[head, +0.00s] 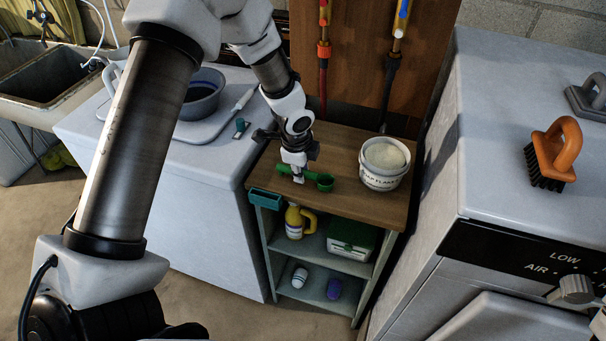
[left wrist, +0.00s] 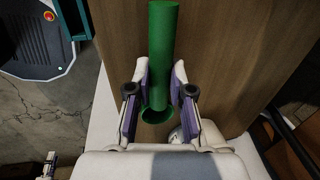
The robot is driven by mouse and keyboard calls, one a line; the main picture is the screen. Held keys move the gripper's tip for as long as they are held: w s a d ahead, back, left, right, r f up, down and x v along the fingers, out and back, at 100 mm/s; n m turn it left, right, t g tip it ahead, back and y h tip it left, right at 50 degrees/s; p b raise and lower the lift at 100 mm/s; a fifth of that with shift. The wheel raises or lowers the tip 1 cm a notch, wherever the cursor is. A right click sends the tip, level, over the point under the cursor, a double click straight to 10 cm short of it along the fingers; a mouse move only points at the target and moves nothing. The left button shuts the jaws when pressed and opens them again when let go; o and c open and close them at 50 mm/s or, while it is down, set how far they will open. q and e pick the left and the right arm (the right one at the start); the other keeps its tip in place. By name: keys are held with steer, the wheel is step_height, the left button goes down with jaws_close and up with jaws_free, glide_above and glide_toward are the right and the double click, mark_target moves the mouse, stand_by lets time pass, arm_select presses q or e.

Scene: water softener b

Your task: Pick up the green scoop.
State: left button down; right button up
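The green scoop (head: 325,182) is at the top of the small wooden shelf unit, its round bowl towards the right in the head view. My left gripper (head: 298,176) is at its handle. In the left wrist view the green handle (left wrist: 163,50) passes between the left gripper's fingertips (left wrist: 161,72), which appear closed against both sides. I cannot tell whether the scoop is clear of the wood. A small part of my right gripper (left wrist: 48,165) shows at the wrist view's lower left; its opening is unclear.
A white tub (head: 383,172) stands right of the scoop on the wooden top (head: 350,205). A teal tray (head: 265,199) is at the front left edge. Lower shelves hold a yellow bottle (head: 295,222) and a green-and-white box (head: 351,240). An orange brush (head: 555,150) sits on the right appliance.

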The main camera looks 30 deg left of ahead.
arm_select(q)
steer(key=shift+d, duration=0.15)
steer(key=shift+w, duration=0.2)
steer(key=shift+r, duration=0.3)
steer(key=r, duration=0.2)
steer(key=shift+s+d+r+b, duration=0.15)
steer(key=shift+s+r+b, duration=0.15)
steer(key=shift+r, duration=0.1)
steer(key=s+d, duration=0.2)
steer(key=s+d+b, duration=0.1)
steer(key=s+d, duration=0.1)
steer(key=shift+r, duration=0.3)
steer(key=s+d+p, duration=0.6)
steer(key=s+p, duration=0.1)
steer(key=p, duration=0.2)
steer(key=shift+d+r+p, duration=0.3)
steer(key=shift+d+r, duration=0.1)
steer(key=shift+r, duration=0.05)
steer(key=shift+a, duration=0.1)
